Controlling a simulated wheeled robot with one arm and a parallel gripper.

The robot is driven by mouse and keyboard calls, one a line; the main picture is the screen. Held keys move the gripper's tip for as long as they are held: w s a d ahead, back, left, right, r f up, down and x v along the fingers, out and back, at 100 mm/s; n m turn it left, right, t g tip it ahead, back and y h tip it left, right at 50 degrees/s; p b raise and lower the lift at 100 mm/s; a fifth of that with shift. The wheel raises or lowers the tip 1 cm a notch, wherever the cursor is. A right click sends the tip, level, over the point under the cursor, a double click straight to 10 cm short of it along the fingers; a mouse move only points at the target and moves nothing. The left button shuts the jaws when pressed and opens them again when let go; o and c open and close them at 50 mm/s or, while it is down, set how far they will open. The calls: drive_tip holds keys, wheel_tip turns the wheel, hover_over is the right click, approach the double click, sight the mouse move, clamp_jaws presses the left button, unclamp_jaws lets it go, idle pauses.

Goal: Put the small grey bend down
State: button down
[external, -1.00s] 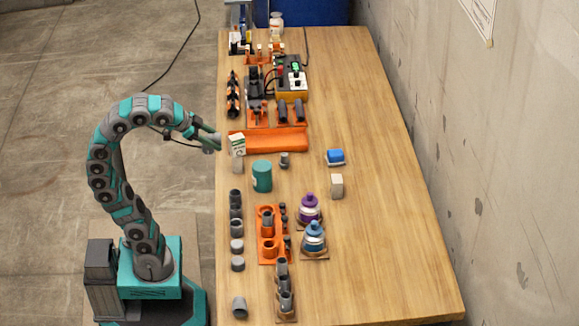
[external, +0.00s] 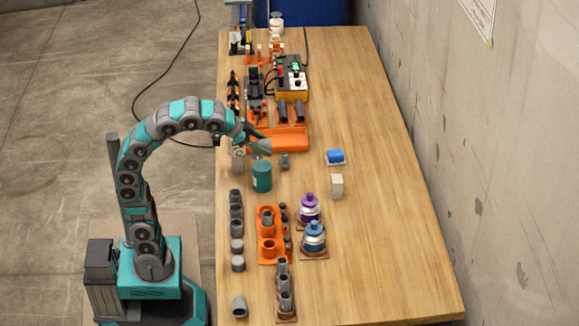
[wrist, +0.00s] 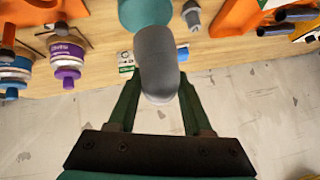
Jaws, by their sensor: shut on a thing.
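My gripper (external: 259,142) is above the left part of the wooden table, just behind the teal cylinder (external: 262,178). In the wrist view its two green fingers are shut on the small grey bend (wrist: 158,65), a rounded grey pipe piece. The bend also shows small at the fingertips in the external view (external: 263,147). It looks held above the table top, though the exact height cannot be told.
A small grey fitting (external: 285,161) stands right of my gripper. An orange tray (external: 280,140) lies behind it. Several grey pipe pieces, an orange rack (external: 269,236) and two bottles stand nearer. The table's right side is mostly clear.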

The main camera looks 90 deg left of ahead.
drive_tip(key=shift+w+f, duration=0.1)
drive_tip(key=shift+f, duration=1.6)
drive_tip(key=shift+f+b, duration=0.15)
drive_tip(key=shift+b, duration=0.15)
drive_tip(key=shift+c, duration=1.6)
unclamp_jaws()
drive_tip(key=shift+r, duration=0.25)
drive_tip(key=v, duration=1.2)
drive_tip(key=shift+p, duration=0.45)
drive_tip(key=shift+f, duration=0.15)
